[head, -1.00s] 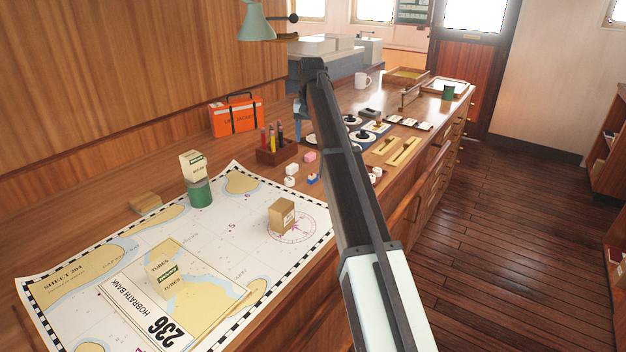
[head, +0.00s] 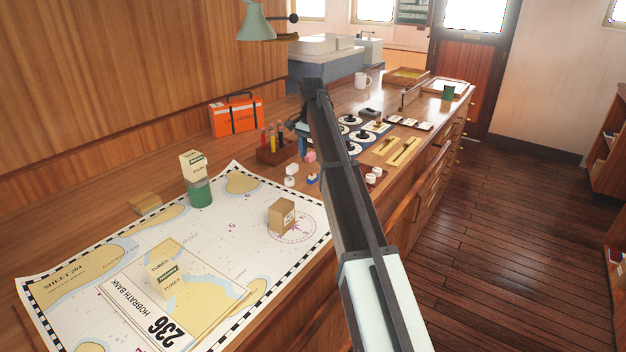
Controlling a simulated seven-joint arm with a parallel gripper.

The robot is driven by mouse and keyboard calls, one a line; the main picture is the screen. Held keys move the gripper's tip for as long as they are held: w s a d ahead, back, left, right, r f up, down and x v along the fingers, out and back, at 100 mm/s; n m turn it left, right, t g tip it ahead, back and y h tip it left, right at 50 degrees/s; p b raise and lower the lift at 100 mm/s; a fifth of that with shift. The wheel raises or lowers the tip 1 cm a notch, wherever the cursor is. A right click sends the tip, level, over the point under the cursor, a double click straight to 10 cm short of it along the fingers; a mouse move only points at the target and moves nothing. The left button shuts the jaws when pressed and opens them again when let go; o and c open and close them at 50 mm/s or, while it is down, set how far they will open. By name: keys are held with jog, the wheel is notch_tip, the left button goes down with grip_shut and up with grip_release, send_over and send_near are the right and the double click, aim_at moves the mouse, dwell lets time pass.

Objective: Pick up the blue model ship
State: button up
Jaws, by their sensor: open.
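A small blue piece with a pale top (head: 312,178), which looks like the blue model ship, stands on the wooden counter just past the chart's far right corner. It is too small to make out its shape fully. A pink piece (head: 310,157) and white pieces (head: 291,169) stand close beside it. My gripper (head: 303,145) is above and behind these pieces, beside the rack of coloured tubes, and is apart from the blue piece. Its fingers are small and partly hidden by my arm, but it is open, with nothing seen in it.
The chart (head: 105,250) covers the near counter, with cartons and a green tin (head: 200,194) on it. A tube rack (head: 272,155) and orange case (head: 236,116) stand left of my gripper. Round dials (head: 352,147) and brass instruments (head: 404,152) lie to the right.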

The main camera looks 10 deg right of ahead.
aim_at(313, 174)
notch_tip(313, 174, down, 3)
jog(key=shift+f, duration=0.1)
jog(key=shift+w+d+f, duration=0.1)
jog(key=shift+w+f, duration=0.05)
jog(key=shift+f, duration=0.7)
jog(key=shift+w+d+f, duration=0.15)
jog(key=shift+w+f, duration=0.05)
jog(key=shift+f, duration=0.65)
jog(key=shift+w+d+f, duration=0.1)
jog(key=shift+w+f, duration=0.05)
jog(key=shift+f, duration=0.7)
jog(key=shift+c, duration=0.3)
grip_shut()
